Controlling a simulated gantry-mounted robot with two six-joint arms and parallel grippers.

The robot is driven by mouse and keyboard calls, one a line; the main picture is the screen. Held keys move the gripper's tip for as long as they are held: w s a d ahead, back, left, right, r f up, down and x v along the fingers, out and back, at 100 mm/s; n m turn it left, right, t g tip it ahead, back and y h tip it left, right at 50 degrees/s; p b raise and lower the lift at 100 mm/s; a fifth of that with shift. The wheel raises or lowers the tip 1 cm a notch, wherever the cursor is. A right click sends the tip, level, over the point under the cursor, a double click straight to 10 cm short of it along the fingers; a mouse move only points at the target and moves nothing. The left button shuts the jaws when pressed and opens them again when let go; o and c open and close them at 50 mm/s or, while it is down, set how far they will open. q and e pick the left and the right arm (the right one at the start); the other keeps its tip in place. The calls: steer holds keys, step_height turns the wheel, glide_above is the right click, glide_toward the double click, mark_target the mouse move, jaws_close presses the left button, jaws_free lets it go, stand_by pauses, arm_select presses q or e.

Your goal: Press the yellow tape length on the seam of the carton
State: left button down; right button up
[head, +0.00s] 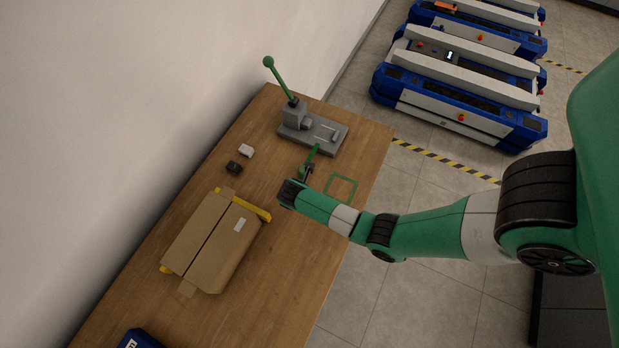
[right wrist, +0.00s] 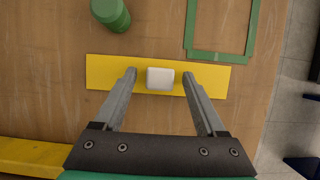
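The brown carton (head: 193,229) lies on the table in the head view, with a dark seam line (head: 209,237) along its top. In the right wrist view a flat yellow tape length (right wrist: 108,72) lies on the wood, with a small white block (right wrist: 160,78) on its middle. My right gripper (right wrist: 159,76) is open, its fingers on either side of the white block with a gap at each side. In the head view my right wrist hides the tape length and the fingertips. My left gripper is in neither view.
Yellow bars (head: 251,206) edge the carton. A green-handled tool (head: 312,157) and a green outline (head: 340,188) are near my right wrist. A grey lever press (head: 325,137) stands at the back. Small black (head: 234,168) and white (head: 247,151) blocks lie left.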

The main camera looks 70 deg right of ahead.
jaws_close()
steer(key=shift+r, duration=0.15)
